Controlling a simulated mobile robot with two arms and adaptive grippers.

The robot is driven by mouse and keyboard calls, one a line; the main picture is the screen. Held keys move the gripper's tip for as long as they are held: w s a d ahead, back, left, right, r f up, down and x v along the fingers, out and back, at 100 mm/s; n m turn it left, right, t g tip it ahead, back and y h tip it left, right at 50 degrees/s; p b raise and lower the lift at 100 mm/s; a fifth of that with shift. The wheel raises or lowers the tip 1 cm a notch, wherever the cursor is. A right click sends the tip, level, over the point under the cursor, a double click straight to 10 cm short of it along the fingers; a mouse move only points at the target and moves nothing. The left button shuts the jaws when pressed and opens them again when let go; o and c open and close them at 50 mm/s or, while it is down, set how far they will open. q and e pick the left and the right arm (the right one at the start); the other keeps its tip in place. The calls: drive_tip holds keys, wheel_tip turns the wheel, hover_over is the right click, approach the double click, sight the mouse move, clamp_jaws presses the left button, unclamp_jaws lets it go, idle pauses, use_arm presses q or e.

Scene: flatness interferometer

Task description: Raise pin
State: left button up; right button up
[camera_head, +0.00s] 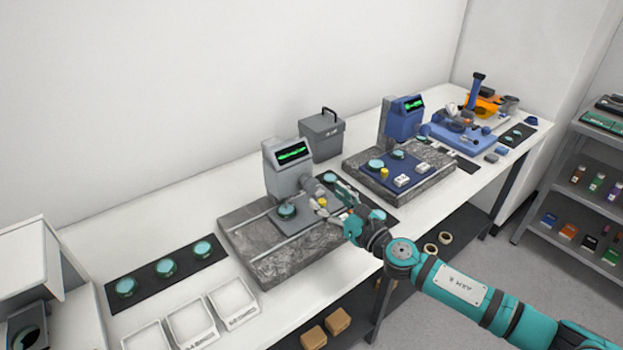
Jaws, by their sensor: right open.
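A grey flatness interferometer (285,170) with a green-trace screen stands on a grey stone slab (255,250) near the middle of the bench. A teal-topped round part (287,211) sits on its dark plate, below the head. A small yellow knob (322,203) shows at the right side of the plate; I cannot tell whether it is the pin. My right gripper (331,198) is open, its fingers around or just beside this knob. Contact cannot be told, and the gripper partly hides the slab's right end. My left gripper is out of view.
A blue instrument (403,120) on a second slab stands further right, with a grey case (322,135) behind. A dark mat (166,268) with three teal discs and several white trays (191,320) lie at left. Shelves (575,185) stand at far right.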

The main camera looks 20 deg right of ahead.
sight(314, 187)
drive_tip(key=x, duration=0.7)
drive_tip(key=shift+w+a, duration=0.1)
drive_tip(key=c, duration=1.2)
